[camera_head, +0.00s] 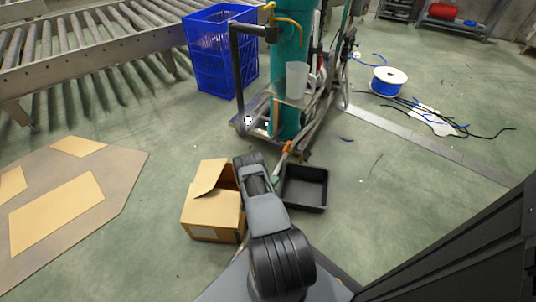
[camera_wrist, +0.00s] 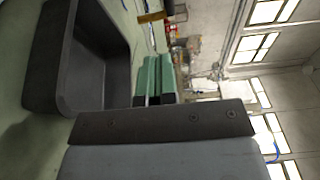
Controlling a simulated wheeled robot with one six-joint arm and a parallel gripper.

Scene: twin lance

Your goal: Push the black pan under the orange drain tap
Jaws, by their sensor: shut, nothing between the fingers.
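The black pan (camera_head: 305,187) is a rectangular open tray on the green floor, right of my arm in the head view. It also fills the upper left of the wrist view (camera_wrist: 45,60) and looks empty. The orange drain tap (camera_head: 288,147) sits low on the teal cylinder's cart, just behind and slightly left of the pan. My gripper (camera_head: 275,181) is shut and empty, close to the pan's left side; its green fingers show in the wrist view (camera_wrist: 155,80). I cannot tell whether they touch the pan.
An open cardboard box (camera_head: 213,215) stands left of my arm. The cart with the teal cylinder (camera_head: 290,60) stands behind the pan. A blue crate (camera_head: 220,50) is farther back left. A cable reel (camera_head: 388,81) and loose cables lie back right. Floor right of the pan is clear.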

